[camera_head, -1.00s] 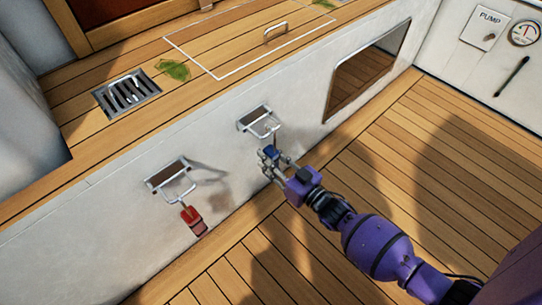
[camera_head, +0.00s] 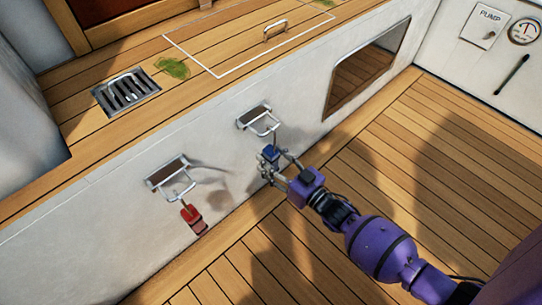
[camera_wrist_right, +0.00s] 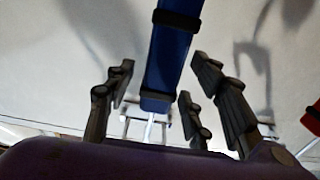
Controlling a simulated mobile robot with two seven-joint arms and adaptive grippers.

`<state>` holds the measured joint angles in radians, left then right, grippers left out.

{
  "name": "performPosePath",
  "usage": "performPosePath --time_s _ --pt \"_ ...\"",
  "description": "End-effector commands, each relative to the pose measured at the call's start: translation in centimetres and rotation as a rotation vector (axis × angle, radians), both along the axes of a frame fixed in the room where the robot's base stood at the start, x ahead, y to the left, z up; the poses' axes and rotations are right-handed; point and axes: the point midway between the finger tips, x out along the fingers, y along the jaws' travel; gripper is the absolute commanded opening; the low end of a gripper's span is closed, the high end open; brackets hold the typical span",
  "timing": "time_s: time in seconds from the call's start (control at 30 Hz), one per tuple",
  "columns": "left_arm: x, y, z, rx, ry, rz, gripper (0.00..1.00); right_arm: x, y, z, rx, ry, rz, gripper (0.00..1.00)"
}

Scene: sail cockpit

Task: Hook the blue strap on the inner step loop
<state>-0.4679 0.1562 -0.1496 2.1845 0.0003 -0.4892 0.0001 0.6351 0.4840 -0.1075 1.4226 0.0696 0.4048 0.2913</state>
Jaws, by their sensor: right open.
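The blue strap (camera_head: 270,154) hangs just below the right-hand step loop (camera_head: 262,124) on the white wall, upright. A thin metal piece runs between strap and loop; I cannot tell exactly how it sits on the bar. My right gripper (camera_head: 271,166) is open, with its fingers on either side of the strap. In the right wrist view, the blue strap (camera_wrist_right: 170,55) stands between the spread fingers (camera_wrist_right: 160,100), with clear gaps to both sides. The other step loop (camera_head: 177,190) is to the left, with a red strap (camera_head: 193,219) hanging below it. My left gripper is out of view.
Above the wall is a wooden ledge with a metal grate (camera_head: 126,92), a green leaf (camera_head: 173,67) and a hatch handle (camera_head: 275,30). A dark recessed opening (camera_head: 368,70) is right of the loops. The plank floor (camera_head: 400,160) is clear.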

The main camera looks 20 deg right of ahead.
Motion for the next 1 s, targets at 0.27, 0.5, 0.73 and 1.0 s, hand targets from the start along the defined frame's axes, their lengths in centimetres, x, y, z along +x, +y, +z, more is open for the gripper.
performPosePath --time_s 0.27,0.5,0.73,1.0 --pt "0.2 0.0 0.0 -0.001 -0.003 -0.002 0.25 -5.5 -2.0 0.0 -0.001 0.002 0.000 0.49" --pt "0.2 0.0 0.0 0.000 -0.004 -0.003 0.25 -9.2 -3.4 0.1 0.000 -0.002 0.000 0.49" --pt "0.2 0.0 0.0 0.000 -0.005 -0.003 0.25 -10.2 -3.7 0.2 0.000 -0.003 0.000 0.49" --pt "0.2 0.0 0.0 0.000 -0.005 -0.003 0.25 -10.2 -3.7 0.2 0.000 -0.004 0.001 0.49"
